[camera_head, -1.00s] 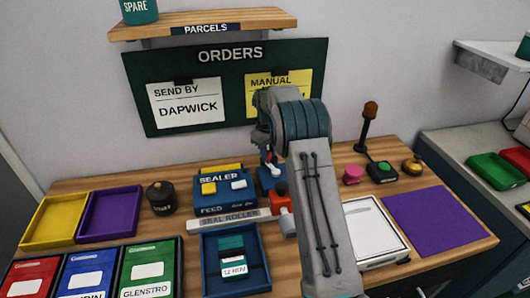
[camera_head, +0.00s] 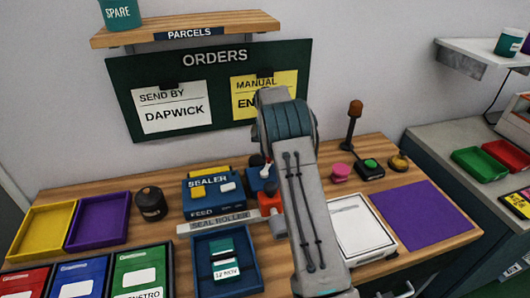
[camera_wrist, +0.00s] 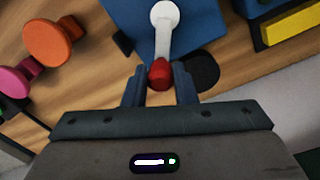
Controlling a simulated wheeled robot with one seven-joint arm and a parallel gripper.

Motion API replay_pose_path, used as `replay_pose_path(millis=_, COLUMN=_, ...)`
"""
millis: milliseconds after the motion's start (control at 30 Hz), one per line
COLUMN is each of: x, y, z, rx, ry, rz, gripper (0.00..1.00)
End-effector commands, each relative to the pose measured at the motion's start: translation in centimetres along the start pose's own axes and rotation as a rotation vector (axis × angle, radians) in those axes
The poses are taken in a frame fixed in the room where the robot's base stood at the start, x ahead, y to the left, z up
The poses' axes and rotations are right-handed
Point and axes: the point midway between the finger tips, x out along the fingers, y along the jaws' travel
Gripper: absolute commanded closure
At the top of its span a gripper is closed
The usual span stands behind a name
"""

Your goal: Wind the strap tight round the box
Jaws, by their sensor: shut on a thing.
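A blue winding unit (camera_head: 262,183) stands on the table right of the sealer. In the wrist view its blue body (camera_wrist: 125,18) carries a white crank arm (camera_wrist: 164,35) ending in a red knob (camera_wrist: 160,75). My gripper (camera_wrist: 159,88) is shut on the red knob, one finger on each side. In the head view my arm hides much of the gripper. A small teal and dark box (camera_head: 222,250) with a white label lies in a blue tray (camera_head: 255,270) at the front. I cannot make out a strap for certain.
The sealer (camera_head: 213,205) and a grey seal roller bar (camera_head: 218,222) are at left of the unit. A pink button (camera_head: 340,172) and white tray (camera_head: 362,240) are at right. The purple mat (camera_head: 422,216) is clear.

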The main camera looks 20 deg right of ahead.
Motion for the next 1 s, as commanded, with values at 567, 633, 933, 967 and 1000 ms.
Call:
replay_pose_path(millis=567, x=0.0, y=2.4, z=1.1, rx=0.531, ry=-0.02, rz=-0.001, gripper=0.98)
replay_pose_path(millis=633, x=0.0, y=2.6, z=1.2, rx=0.585, ry=-0.022, rz=-0.001, gripper=0.98)
replay_pose_path(millis=933, x=0.0, y=3.1, z=1.8, rx=0.751, ry=-0.029, rz=-0.002, gripper=0.98)
replay_pose_path(millis=967, x=0.0, y=3.1, z=1.9, rx=0.762, ry=-0.029, rz=-0.002, gripper=0.98)
replay_pose_path(millis=1000, x=0.0, y=3.2, z=1.9, rx=0.774, ry=-0.03, rz=-0.002, gripper=0.98)
